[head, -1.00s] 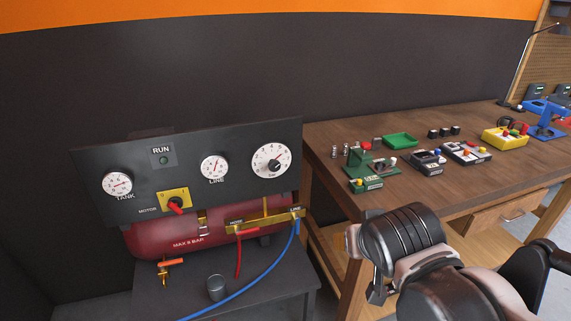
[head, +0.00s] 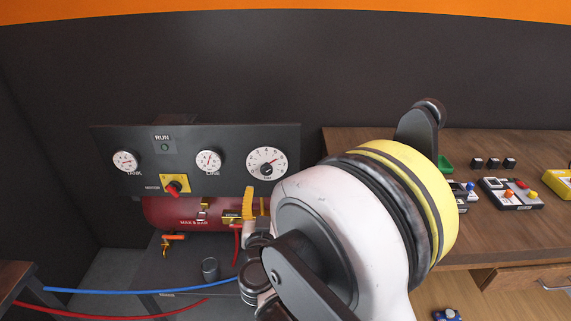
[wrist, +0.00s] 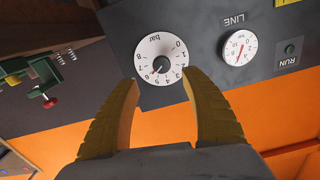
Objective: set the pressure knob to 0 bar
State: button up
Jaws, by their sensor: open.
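The pressure knob is a small black knob at the centre of a round white dial marked bar (head: 267,163), at the right end of the dark panel. In the wrist view the dial appears upside down, with the knob (wrist: 161,64) in its middle. A small reddish mark by the knob points to the lower left there, away from the 0; its exact reading is too small to tell. My gripper (wrist: 160,77) is open, its yellow fingers below the dial in that view, tips by its lower edge. Nothing is between them. In the head view my gripper (head: 249,190) is below the dial.
The panel also holds the LINE gauge (head: 208,161), the TANK gauge (head: 125,161) and a red motor switch (head: 173,187). The red tank (head: 180,211) lies below. A blue hose (head: 140,291) crosses in front. A wooden workbench (head: 480,230) with small devices stands right, partly behind my arm.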

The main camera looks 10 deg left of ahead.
aim_at(266, 173)
jog(key=b+x, duration=0.1)
jog(key=x, duration=0.9)
jog(key=shift+w+a, duration=0.25)
jog(key=c, duration=1.2)
